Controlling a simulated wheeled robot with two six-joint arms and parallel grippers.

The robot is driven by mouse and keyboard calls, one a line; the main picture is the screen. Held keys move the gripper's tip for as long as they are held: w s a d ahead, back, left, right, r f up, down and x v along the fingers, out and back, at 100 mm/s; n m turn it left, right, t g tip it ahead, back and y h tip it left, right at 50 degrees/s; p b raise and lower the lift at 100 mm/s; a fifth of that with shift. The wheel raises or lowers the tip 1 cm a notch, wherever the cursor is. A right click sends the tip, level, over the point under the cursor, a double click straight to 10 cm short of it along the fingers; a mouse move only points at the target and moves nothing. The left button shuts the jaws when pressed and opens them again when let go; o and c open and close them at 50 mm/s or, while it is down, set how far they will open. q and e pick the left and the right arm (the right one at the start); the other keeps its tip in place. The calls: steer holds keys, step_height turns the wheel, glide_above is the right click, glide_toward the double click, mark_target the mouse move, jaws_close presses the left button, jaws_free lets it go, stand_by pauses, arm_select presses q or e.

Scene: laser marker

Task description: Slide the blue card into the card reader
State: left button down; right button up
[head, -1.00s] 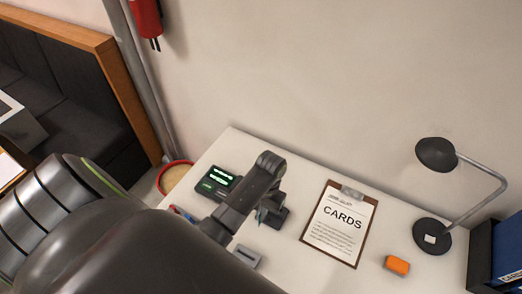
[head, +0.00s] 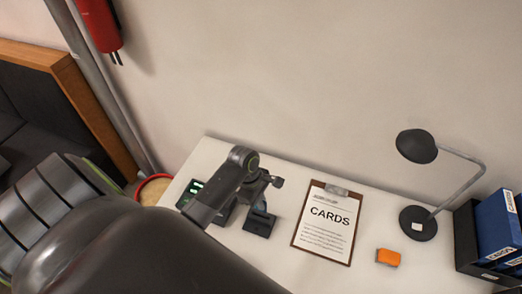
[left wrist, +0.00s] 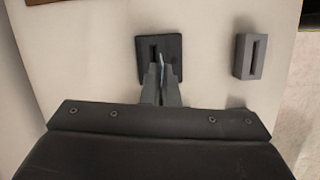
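My left gripper (head: 262,203) is over the white desk, close above a dark slotted block (head: 260,224). In the left wrist view its two fingers (left wrist: 162,92) are close together on a thin light-blue card (left wrist: 161,70), seen almost edge-on. The card's tip overlaps the dark block (left wrist: 174,45), beside its slot; I cannot tell whether it touches. A device with a green-lit display (head: 193,190), perhaps part of the card reader, is partly hidden behind my left arm. My right gripper is not in view.
A second, grey slotted block (left wrist: 246,62) stands to the right in the left wrist view. A clipboard marked CARDS (head: 322,240), an orange block (head: 388,257), a lamp (head: 417,222) and blue binders (head: 497,240) are on the right side. Desk between them is clear.

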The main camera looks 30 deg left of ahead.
arm_select(q)
steer(key=shift+w+n+t, duration=0.3)
steer(key=shift+w+n, duration=0.1)
steer(key=shift+n, duration=0.5)
step_height(320, 180, down, 5)
steer(key=b, duration=0.7)
steer(key=shift+f, duration=0.5)
steer(key=shift+p, duration=0.3)
steer(key=shift+p, duration=0.55)
